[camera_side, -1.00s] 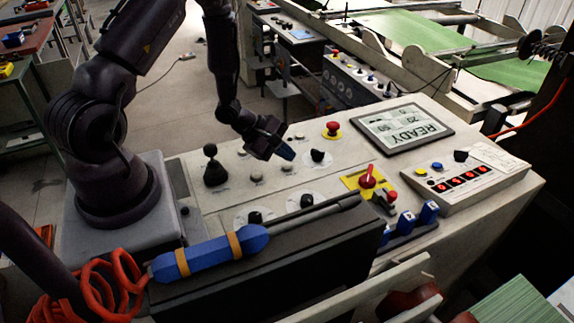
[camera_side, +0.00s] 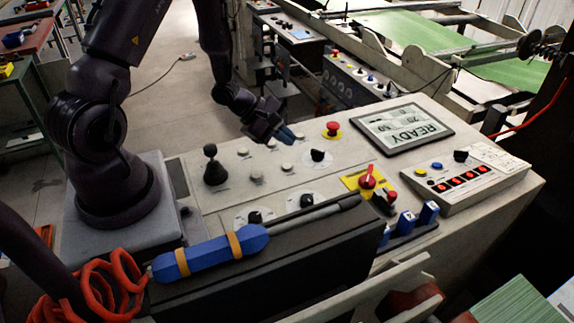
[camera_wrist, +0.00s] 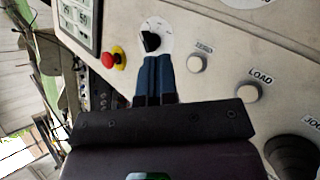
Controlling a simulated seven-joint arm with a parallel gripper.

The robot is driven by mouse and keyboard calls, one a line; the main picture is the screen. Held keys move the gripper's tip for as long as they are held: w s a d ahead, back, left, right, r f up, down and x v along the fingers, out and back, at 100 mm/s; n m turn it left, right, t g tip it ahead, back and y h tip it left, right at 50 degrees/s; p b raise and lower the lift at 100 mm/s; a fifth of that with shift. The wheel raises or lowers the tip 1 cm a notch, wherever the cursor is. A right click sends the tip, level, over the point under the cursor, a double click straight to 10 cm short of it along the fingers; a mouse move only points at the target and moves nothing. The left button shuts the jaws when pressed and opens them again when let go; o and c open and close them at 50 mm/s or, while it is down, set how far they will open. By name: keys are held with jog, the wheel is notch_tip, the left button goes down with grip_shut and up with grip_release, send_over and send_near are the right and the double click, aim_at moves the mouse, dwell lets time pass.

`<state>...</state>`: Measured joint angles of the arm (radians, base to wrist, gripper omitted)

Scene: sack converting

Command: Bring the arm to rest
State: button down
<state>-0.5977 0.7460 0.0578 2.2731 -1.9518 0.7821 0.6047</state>
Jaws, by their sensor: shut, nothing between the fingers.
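My gripper (camera_side: 287,136) is above the back part of the control panel (camera_side: 225,203), with its blue fingers together and nothing between them. In the side view it hangs in the air left of the red mushroom button (camera_side: 333,130) and above a black rotary knob (camera_side: 318,155). In the wrist view the shut fingers (camera_wrist: 158,62) point toward the black knob (camera_wrist: 151,41); the exact gap cannot be told. The wrist view also shows the red button (camera_wrist: 108,61) at left and white buttons labelled ZERO (camera_wrist: 195,64) and LOAD (camera_wrist: 248,93) at right.
A black joystick (camera_side: 213,165) stands up from the panel's left. A READY display (camera_side: 405,128), a red switch on a yellow plate (camera_side: 367,178) and a keypad box (camera_side: 470,178) are at right. A blue-handled tool (camera_side: 212,252) lies on a black box in front. Air above the panel is clear.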

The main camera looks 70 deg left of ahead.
jog(key=shift+d, duration=0.15)
jog(key=s+d+r+m+g+h, duration=0.3)
jog(key=s+d+r+m+g, duration=0.3)
jog(key=d+r+m, duration=0.4)
jog(key=s+d+r+m+t+y, duration=0.1)
jog(key=s+r+m+y, duration=0.2)
jog(key=r+m, duration=0.3)
jog(key=s+d+r+m+t+y, duration=0.1)
jog(key=s+r+m, duration=0.4)
jog(key=r, duration=0.6)
jog(key=m+t+y, duration=0.1)
jog(key=y, duration=0.1)
jog(key=shift+s+r+y, duration=0.15)
jog(key=shift+s+y, duration=0.05)
jog(key=shift+y, duration=0.2)
